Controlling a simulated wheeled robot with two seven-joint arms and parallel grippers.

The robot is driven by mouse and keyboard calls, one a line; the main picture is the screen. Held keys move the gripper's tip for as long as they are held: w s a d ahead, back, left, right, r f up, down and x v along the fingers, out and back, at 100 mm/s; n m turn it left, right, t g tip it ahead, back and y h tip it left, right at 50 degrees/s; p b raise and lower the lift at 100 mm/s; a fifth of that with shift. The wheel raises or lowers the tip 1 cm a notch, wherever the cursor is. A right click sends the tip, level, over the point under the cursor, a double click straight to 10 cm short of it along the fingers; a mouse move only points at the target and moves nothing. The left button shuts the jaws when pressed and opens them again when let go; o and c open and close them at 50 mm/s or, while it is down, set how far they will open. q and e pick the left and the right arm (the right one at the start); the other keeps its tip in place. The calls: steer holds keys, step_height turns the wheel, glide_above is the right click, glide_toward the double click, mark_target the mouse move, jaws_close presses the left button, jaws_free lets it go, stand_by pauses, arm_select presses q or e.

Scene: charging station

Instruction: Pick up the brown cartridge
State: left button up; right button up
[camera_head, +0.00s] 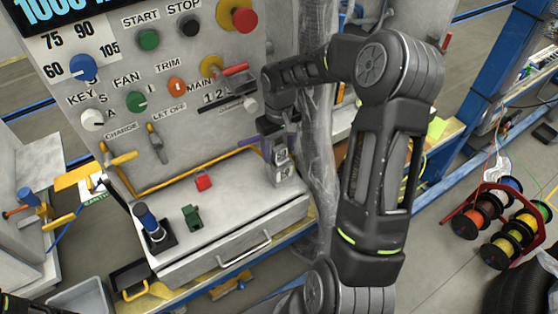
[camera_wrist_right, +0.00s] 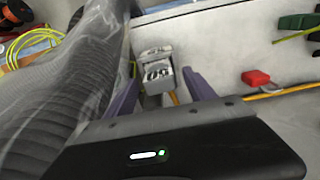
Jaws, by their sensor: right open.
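I cannot make out a clearly brown cartridge in either view. My right gripper (camera_head: 270,143) is at the right end of the grey bench top, partly hidden by its own wrist. Its purple fingers are open. In the right wrist view, the gripper (camera_wrist_right: 162,76) has its fingers on either side of a small grey block (camera_wrist_right: 157,54) with dark round marks on its face. I cannot tell whether the fingers touch it. The same grey block (camera_head: 283,166) stands upright on the bench top in the head view. My left gripper does not show.
A red block (camera_head: 203,182), a green piece (camera_head: 192,218) and a blue-topped cylinder (camera_head: 148,220) stand on the grey drawer unit (camera_head: 235,222). A control panel (camera_head: 190,80) rises behind. A plastic-wrapped post (camera_head: 318,130) stands close right of the gripper. Cable spools (camera_head: 500,222) are at right.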

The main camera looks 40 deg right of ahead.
steer(key=shift+f, duration=0.1)
steer(key=shift+c, duration=0.4)
jaws_close()
stand_by(0.7)
